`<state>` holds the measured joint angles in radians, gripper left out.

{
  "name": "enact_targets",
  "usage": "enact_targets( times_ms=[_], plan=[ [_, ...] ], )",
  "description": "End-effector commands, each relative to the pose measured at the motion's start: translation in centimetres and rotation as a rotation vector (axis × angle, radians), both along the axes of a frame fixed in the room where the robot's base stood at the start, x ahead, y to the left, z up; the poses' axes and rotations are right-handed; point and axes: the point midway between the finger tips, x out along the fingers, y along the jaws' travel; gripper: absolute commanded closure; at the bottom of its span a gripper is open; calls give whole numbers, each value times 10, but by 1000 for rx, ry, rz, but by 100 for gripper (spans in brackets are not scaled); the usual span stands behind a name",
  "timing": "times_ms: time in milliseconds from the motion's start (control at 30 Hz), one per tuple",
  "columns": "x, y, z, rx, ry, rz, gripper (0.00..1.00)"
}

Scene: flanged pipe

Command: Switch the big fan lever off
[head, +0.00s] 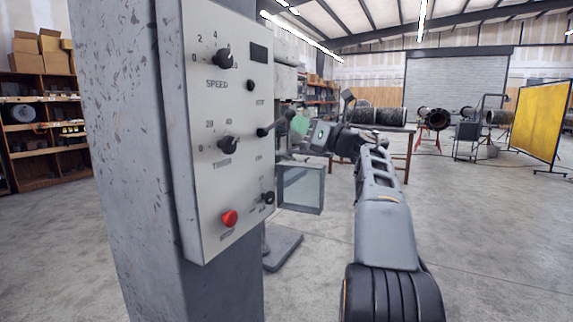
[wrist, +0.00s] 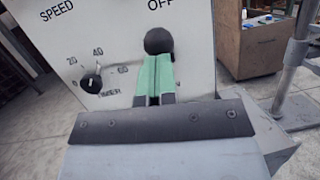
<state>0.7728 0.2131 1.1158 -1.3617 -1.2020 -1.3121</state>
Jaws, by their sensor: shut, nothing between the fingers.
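The fan lever (head: 272,128) sticks out from the grey control panel (head: 205,170), between an upper label and a lower one. Its dark ball tip shows in the wrist view (wrist: 158,41), just below the word OFF. My gripper (head: 300,124) is at the lever's outer end in the head view. In the wrist view its green fingertips (wrist: 154,75) are together with nothing between them, right below the ball. I cannot tell whether they touch it. The lever's shaft is hidden behind the ball and fingers in the wrist view.
The panel also carries a speed knob (head: 223,59), a timer knob (head: 228,147), a red button (head: 229,218) and a small lower switch (head: 267,198). A pale box-like part (head: 300,187) stands right of the panel. Open floor lies to the right, before a yellow screen (head: 541,118).

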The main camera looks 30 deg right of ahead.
Motion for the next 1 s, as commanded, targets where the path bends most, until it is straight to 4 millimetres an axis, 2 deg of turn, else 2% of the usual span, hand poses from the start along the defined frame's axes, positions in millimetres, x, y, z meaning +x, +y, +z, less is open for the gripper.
enact_targets(
  times_ms=[667, 767, 1000],
  plan=[
    [-1, -2, 1, 0, -4, -5, 100],
    [-3, -2, -7, 1, -4, -4, 100],
    [-13, -3, -41, -1, -3, 7, 100]
  ],
)
